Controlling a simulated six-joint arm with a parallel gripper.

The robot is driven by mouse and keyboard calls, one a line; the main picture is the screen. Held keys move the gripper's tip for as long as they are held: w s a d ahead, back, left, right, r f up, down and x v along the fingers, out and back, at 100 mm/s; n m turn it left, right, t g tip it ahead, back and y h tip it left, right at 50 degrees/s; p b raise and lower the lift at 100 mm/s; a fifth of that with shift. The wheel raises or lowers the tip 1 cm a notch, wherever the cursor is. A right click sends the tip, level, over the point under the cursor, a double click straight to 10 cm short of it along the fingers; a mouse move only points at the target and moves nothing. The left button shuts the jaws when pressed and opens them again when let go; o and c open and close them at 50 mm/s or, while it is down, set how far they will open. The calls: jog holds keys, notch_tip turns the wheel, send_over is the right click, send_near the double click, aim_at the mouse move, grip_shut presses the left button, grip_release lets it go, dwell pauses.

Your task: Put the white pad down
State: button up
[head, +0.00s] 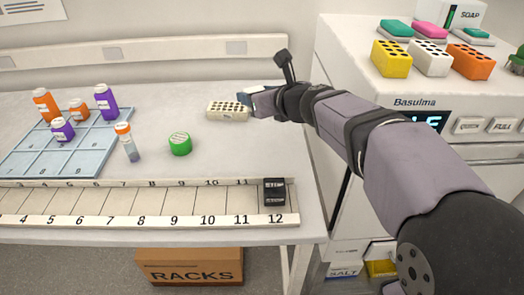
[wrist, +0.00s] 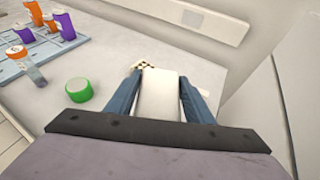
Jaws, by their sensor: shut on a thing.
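The white pad (wrist: 159,94) is a plain pale block between the two blue fingers of my gripper (wrist: 158,98) in the wrist view. My gripper is shut on it, with a finger against each side. In the head view my gripper (head: 262,102) is over the back right of the bench, low near the surface. There the fingers largely hide the pad, and I cannot tell whether it touches the bench. A cream block with holes (head: 227,111) lies just left of the fingertips. It shows partly behind the pad in the wrist view (wrist: 145,65).
A green cap (head: 180,144) and an orange-capped vial (head: 127,142) stand left of my gripper. A blue grid tray (head: 80,150) holds several bottles. A numbered rail (head: 150,201) with a black STOP block (head: 274,191) runs along the front. A white machine (head: 345,60) stands right.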

aim_at(260, 144)
jog(key=shift+s+d+f, duration=0.1)
jog(key=shift+s+f, duration=0.1)
jog(key=shift+f, duration=0.35)
jog(key=shift+s+d+f, duration=0.1)
jog(key=shift+s+f, duration=0.1)
jog(key=shift+f, duration=0.45)
jog(key=shift+m+h, duration=0.3)
jog(key=shift+f, duration=0.1)
notch_tip(260, 144, down, 10)
jog(key=b, duration=0.8)
jog(key=shift+f, duration=0.15)
jog(key=o, duration=1)
